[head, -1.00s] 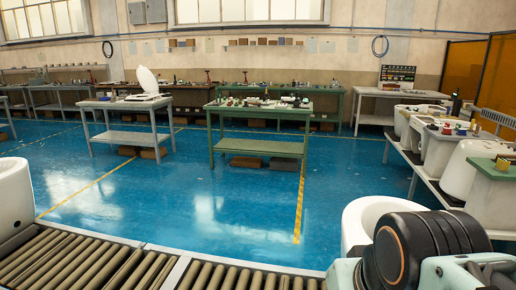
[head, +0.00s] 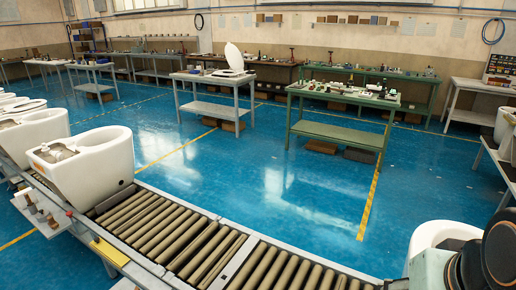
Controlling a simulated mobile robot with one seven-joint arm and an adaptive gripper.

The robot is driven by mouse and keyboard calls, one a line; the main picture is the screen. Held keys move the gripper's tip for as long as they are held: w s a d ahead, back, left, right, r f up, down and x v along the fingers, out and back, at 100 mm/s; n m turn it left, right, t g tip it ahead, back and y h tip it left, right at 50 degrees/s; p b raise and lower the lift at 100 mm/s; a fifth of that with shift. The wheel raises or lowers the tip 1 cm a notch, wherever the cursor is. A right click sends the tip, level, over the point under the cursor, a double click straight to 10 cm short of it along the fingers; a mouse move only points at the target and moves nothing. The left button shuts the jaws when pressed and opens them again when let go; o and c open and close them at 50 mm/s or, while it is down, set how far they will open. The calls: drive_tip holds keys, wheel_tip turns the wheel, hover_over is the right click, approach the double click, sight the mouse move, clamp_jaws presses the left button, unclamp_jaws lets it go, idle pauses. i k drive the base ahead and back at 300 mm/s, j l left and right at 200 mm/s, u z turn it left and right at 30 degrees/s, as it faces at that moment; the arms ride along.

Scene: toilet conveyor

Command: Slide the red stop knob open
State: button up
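A small red piece (head: 69,213) shows at the near edge of the roller conveyor, beside the white toilet at the left. It may be the red stop knob, but it is too small to tell its shape or position. My gripper is not in view.
A roller conveyor (head: 150,222) runs from the left to the bottom right. A white toilet (head: 84,170) stands on it, with more behind at the left edge. A yellow piece (head: 109,252) lies at its near side. Blue floor beyond is open up to the green table (head: 340,131).

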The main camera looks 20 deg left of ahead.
sight(115, 199)
drive_tip(key=k+j, duration=0.55)
drive_tip(key=j, duration=0.25)
drive_tip(key=k+j, duration=0.2)
drive_tip(key=j, duration=0.2)
drive_tip(key=k+j+z, duration=0.1)
drive_tip(key=j, duration=0.7)
drive_tip(key=i+j, duration=0.1)
drive_tip(key=j, duration=1.5)
drive_tip(key=i+j+z, duration=0.15)
drive_tip(key=j, duration=1.5)
drive_tip(key=k+l, duration=0.05)
